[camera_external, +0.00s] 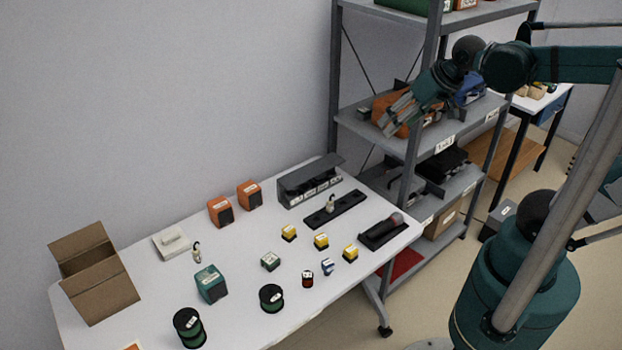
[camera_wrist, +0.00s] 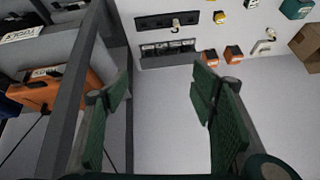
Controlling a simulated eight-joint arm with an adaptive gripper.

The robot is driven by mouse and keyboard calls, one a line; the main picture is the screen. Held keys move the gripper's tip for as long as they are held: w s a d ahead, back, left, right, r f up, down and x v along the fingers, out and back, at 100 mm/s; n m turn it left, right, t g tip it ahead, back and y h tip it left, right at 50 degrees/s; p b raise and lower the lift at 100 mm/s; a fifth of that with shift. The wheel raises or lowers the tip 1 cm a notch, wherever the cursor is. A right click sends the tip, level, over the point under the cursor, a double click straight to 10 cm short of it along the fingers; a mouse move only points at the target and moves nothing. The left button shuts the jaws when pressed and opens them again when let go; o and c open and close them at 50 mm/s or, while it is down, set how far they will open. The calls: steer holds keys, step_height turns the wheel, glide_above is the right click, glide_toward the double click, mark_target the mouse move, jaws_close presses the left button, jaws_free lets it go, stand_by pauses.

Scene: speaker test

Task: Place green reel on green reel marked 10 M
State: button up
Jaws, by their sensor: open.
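Two green reels with black flanges stand on the white table in the external view. The larger reel (camera_external: 189,328) is at the near edge, and the other reel (camera_external: 271,298) is to its right. Each has a pale label on top, too small to read, so I cannot tell which is marked 10 M. My gripper (camera_external: 392,122) is open and empty, high by the shelf rack and far from both reels. Its spread green fingers show in the wrist view (camera_wrist: 162,90), where neither reel is seen.
The grey shelf rack (camera_external: 338,80) with orange items stands close beside my gripper. The table (camera_external: 140,225) also holds a cardboard box (camera_external: 95,275), a teal box (camera_external: 211,284), orange boxes (camera_external: 220,211), small yellow blocks (camera_external: 321,242) and a small red reel (camera_external: 308,279).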

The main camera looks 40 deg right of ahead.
steer(key=s+d+f+n, duration=0.1)
steer(key=s+d+f, duration=0.1)
steer(key=s+d, duration=0.2)
steer(key=shift+s+d+f+t+h, duration=0.15)
steer(key=shift+d+t+h, duration=0.15)
steer(key=shift+t, duration=0.1)
